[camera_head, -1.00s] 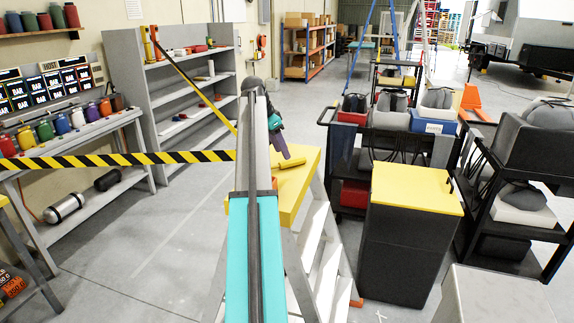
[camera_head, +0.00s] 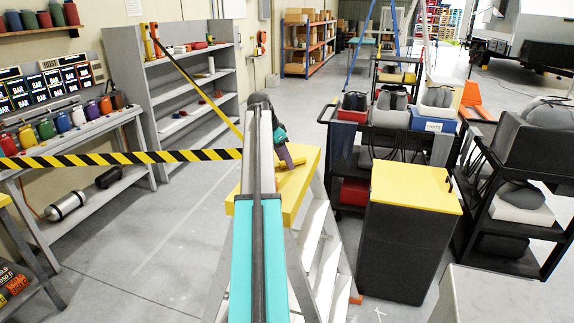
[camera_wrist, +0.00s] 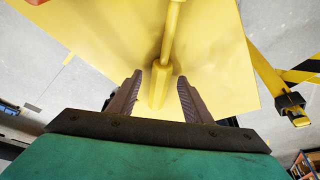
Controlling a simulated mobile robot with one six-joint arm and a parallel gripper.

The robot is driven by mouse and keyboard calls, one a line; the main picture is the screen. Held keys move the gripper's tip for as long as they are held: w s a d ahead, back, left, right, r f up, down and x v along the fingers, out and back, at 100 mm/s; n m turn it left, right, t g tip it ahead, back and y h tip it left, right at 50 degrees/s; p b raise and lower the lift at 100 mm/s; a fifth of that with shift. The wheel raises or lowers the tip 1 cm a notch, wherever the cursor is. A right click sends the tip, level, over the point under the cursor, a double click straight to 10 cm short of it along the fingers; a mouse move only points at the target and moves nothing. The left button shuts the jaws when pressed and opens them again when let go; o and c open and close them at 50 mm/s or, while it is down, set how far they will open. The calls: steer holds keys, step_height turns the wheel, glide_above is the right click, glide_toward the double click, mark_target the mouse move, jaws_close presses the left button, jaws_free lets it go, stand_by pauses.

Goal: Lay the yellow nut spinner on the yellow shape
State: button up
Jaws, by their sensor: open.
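The yellow nut spinner (camera_head: 298,161) lies on the yellow top of a stepladder (camera_head: 312,157). In the wrist view, the nut spinner (camera_wrist: 171,38) has a thin shaft and a thicker faceted handle end. My gripper (camera_head: 287,160) is just above the ladder top at the nut spinner. In the wrist view, my gripper (camera_wrist: 160,86) is open, with one finger on each side of the handle end and a gap on both sides. My arm hides part of the ladder top in the head view. I cannot make out which surface is the yellow shape.
A black cabinet with a yellow lid (camera_head: 415,188) stands right of the ladder. Black-and-yellow tape (camera_head: 120,158) runs across the left side, before a grey shelf (camera_head: 185,85). A loaded black trolley (camera_head: 390,135) stands behind the cabinet. Open floor lies left of the ladder.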

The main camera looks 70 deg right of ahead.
steer(key=shift+c, duration=0.4)
jaws_close()
steer(key=shift+r, duration=0.15)
steer(key=shift+d+r+b, duration=0.1)
steer(key=shift+r+b, duration=0.6)
steer(key=shift+r, duration=0.7)
steer(key=shift+s+r, duration=0.2)
steer(key=s+a+b, duration=0.2)
steer(key=s, duration=0.5)
steer(key=s+a+r+b, duration=0.1)
steer(key=s+a, duration=0.1)
steer(key=s, duration=0.6)
steer(key=shift+a+r+b, duration=0.25)
steer(key=shift+a+b, duration=0.1)
